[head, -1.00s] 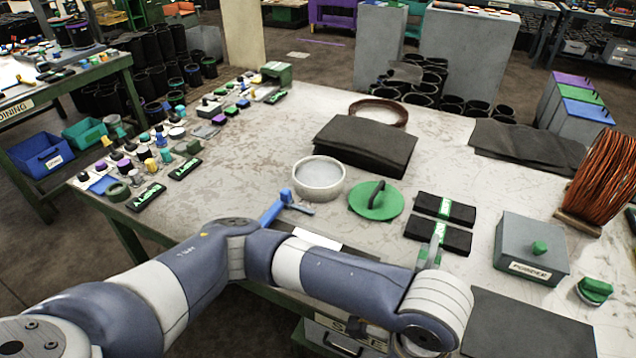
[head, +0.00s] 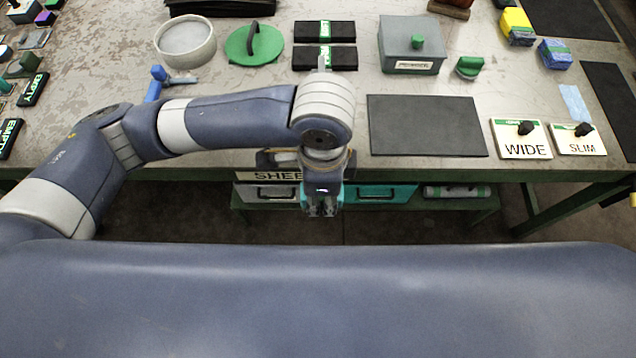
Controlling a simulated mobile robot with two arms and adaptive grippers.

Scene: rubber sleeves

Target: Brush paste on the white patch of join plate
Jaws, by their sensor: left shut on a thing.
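My left gripper (head: 321,208) points down past the table's front edge, in front of the drawers. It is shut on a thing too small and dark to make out. A round white dish (head: 186,43) with a pale grey inside stands at the upper left. A blue-handled tool (head: 154,88) with a flat grey part lies in front of it, partly behind my left arm. A green round lid (head: 254,46) with a dark handle lies right of the dish. I cannot pick out a plate with a white patch. My right gripper is not in view.
A dark flat mat (head: 426,126) lies at the front edge. Signs reading WIDE (head: 521,140) and SLIM (head: 577,140) are at right. Bare tabletop lies between these.

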